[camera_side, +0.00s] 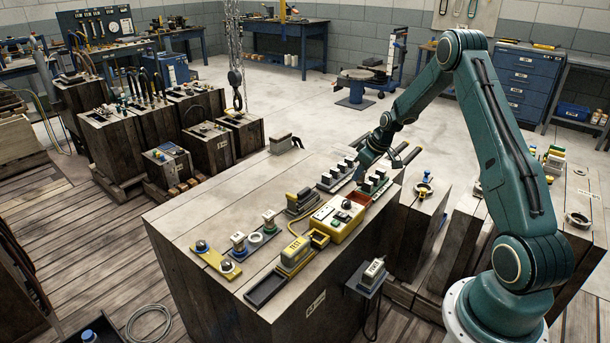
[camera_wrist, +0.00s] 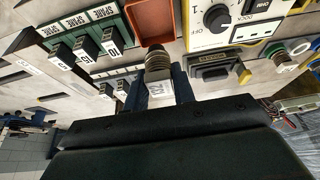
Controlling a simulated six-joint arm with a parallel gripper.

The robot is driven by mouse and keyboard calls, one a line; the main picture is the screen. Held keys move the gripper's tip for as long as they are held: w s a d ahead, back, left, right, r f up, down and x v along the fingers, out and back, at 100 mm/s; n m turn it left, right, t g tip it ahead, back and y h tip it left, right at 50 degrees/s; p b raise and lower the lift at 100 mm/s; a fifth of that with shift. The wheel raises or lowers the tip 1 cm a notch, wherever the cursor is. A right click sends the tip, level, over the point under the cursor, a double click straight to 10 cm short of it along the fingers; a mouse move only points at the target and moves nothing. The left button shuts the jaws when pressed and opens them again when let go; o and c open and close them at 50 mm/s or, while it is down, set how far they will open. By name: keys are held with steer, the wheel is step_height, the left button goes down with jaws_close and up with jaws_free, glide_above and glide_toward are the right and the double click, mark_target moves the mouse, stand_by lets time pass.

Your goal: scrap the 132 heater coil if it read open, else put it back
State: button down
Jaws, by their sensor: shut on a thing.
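My gripper (camera_wrist: 159,86) is shut on the heater coil (camera_wrist: 158,66), a ribbed dark cylinder with a small white label; I cannot read the label surely. In the side view my gripper (camera_side: 364,160) is over the wooden bench, beside the racks, and the coil cannot be made out there. A green rack labelled SPARE (camera_wrist: 103,13) holds black numbered pieces. A red-orange bin (camera_wrist: 149,22) lies just beyond the coil; it also shows in the side view (camera_side: 358,197). The yellow tester (camera_side: 332,222) has a dial (camera_wrist: 217,17); no reading is legible.
A yellow TEST block (camera_side: 295,254), a black tray (camera_side: 265,288) and a dark connector (camera_side: 299,202) stand on the bench. A chain hook (camera_side: 236,78) hangs behind.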

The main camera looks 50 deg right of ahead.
steer(key=shift+f, duration=3.7)
steer(key=c, duration=0.8)
jaws_free()
steer(key=shift+c, duration=0.2)
steer(key=shift+a, duration=0.1)
steer(key=shift+r, duration=4)
steer(key=shift+r, duration=0.1)
